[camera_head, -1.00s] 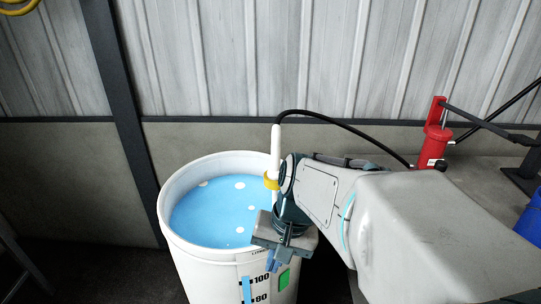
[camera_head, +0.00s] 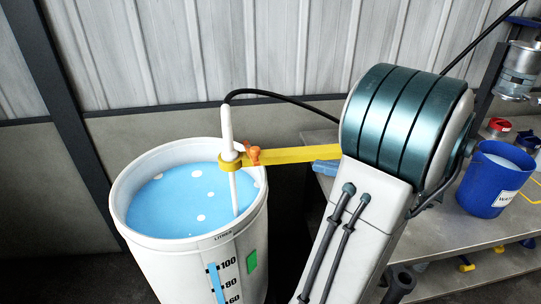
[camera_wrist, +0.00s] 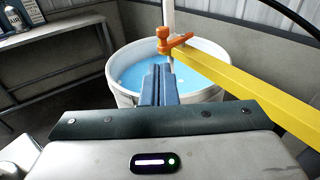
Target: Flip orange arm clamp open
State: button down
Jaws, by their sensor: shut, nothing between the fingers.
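The orange clamp (camera_head: 254,155) sits on the tank end of the yellow arm (camera_head: 292,156), beside the white probe (camera_head: 227,130) standing in the tank. In the wrist view the clamp (camera_wrist: 168,40) shows a rounded knob at left and a short lever pointing right, lying over the yellow arm (camera_wrist: 262,92). My gripper (camera_wrist: 160,68) is shut and empty, pointing towards the tank. Its blue fingers are left of the yellow arm and appear short of the clamp, with no visible contact. In the head view only a blue fingertip part (camera_head: 324,167) shows; my arm hides the rest.
The white tank (camera_head: 190,250) holds blue liquid. A black cable (camera_head: 275,96) runs from the probe's top behind my arm. A bench (camera_head: 475,240) at right carries a blue bucket (camera_head: 496,178). Another bench (camera_wrist: 60,50) stands at left in the wrist view.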

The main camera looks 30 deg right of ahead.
jog(key=r+p+x, duration=0.1)
jog(key=x, duration=1.2)
jog(key=shift+w+f, duration=0.4)
